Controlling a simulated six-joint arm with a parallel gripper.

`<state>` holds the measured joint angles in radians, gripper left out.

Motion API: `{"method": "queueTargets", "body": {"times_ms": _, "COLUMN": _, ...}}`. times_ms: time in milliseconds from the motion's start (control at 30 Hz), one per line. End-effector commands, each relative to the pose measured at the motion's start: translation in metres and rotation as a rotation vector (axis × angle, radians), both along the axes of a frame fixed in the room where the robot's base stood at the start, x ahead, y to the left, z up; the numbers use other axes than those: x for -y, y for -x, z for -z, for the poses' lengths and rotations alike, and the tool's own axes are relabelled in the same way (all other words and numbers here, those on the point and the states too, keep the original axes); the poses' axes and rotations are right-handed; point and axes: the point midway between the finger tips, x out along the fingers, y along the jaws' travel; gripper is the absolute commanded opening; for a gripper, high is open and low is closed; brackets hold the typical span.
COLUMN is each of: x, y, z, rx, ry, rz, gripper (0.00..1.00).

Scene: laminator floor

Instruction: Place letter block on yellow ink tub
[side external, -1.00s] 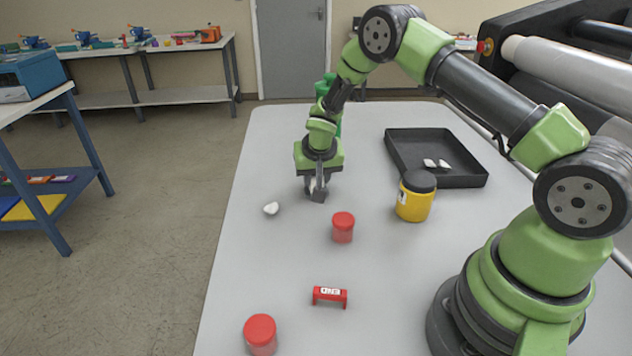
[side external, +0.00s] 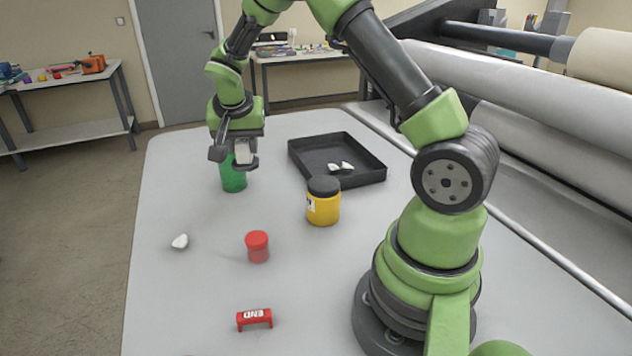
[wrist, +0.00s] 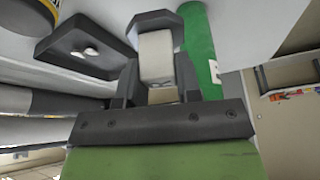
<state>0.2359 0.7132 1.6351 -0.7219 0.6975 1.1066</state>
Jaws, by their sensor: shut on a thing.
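My gripper (side external: 233,155) is shut on a whitish block (wrist: 157,58), the letter block as far as I can tell; no letter shows on it. It holds the block above the table (side external: 200,300), in front of the upper part of a green tub. The block also shows pale between the fingers in the side view (side external: 244,150). The yellow ink tub (side external: 323,208), with a dark lid, stands upright to the right of the gripper and nearer the camera. Nothing rests on its lid. In the wrist view part of it shows at the top left corner.
The green tub (side external: 233,181) stands under and beside the gripper. A black tray (side external: 365,181) with white pieces lies behind the yellow tub. A red tub (side external: 257,247), a white lump (side external: 180,241) and a red END piece (side external: 254,318) stand nearer. Rollers (side external: 530,150) are at right.

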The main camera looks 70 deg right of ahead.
Motion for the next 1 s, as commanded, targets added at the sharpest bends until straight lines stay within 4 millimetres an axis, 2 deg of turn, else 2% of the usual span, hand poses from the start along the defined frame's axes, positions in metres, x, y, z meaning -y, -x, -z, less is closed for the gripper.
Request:
{"method": "queueTargets", "body": {"times_ms": 100, "x": 0.025, "y": 0.043, "z": -0.023, "rx": 0.004, "ry": 0.003, "rz": 0.362, "gripper": 0.0}}
{"method": "queueTargets", "body": {"times_ms": 200, "x": 0.039, "y": 0.082, "z": -0.04, "rx": 0.007, "ry": 0.003, "rz": 0.68, "gripper": 0.0}}
{"method": "queueTargets", "body": {"times_ms": 300, "x": 0.047, "y": 0.114, "z": -0.054, "rx": 0.007, "ry": 0.001, "rz": 0.944, "gripper": 0.0}}
{"method": "queueTargets", "body": {"times_ms": 400, "x": 0.049, "y": 0.137, "z": -0.063, "rx": 0.005, "ry": 0.002, "rz": 1.126, "gripper": 0.0}}
{"method": "queueTargets", "body": {"times_ms": 533, "x": 0.049, "y": 0.151, "z": -0.061, "rx": -0.001, "ry": 0.002, "rz": 1.242, "gripper": 0.0}}
{"method": "queueTargets", "body": {"times_ms": 733, "x": 0.049, "y": 0.153, "z": -0.026, "rx": -0.006, "ry": 0.002, "rz": 1.26, "gripper": 0.0}}
{"method": "queueTargets", "body": {"times_ms": 1000, "x": 0.049, "y": 0.153, "z": 0.006, "rx": -0.005, "ry": 0.002, "rz": 1.255, "gripper": 0.0}}
